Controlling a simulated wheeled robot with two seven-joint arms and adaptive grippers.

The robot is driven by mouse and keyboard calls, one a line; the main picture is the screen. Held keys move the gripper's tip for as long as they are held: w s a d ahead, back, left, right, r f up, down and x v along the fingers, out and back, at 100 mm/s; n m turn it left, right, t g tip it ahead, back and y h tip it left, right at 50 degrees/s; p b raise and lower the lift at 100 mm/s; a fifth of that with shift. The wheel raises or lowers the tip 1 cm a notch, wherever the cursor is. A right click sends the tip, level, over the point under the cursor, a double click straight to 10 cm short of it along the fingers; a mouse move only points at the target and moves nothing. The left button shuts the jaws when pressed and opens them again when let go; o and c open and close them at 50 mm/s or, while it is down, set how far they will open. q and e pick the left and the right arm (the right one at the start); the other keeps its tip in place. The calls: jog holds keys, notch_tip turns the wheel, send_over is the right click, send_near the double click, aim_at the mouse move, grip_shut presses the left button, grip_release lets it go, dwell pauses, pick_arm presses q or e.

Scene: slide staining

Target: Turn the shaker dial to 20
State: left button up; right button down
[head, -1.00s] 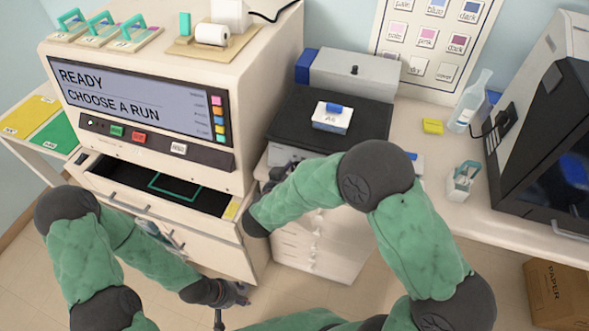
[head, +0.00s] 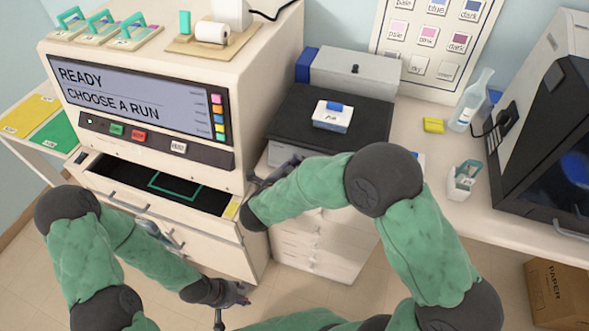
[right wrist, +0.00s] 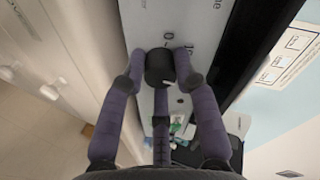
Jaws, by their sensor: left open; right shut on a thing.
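The shaker (head: 290,140) has a black platform and stands right of the large machine. Its dial is a black knob (right wrist: 159,68) with a small white mark, on a pale panel in the right wrist view. My right gripper (right wrist: 160,72) has its purple fingers closed around the knob from both sides. In the head view that gripper (head: 277,173) is at the shaker's front, partly hidden by my arm, and the dial is hidden. Panel markings around the knob are too small to read surely. My left gripper (head: 238,294) is open and empty, low in front of the machine.
A bottle (head: 468,103) and a small caddy (head: 463,180) stand on the right counter.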

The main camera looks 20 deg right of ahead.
jog(key=shift+f, duration=0.15)
dwell(0.4)
jog(key=c, duration=0.9)
grip_release()
jog(key=shift+c, duration=0.2)
jog(key=v, duration=1.2)
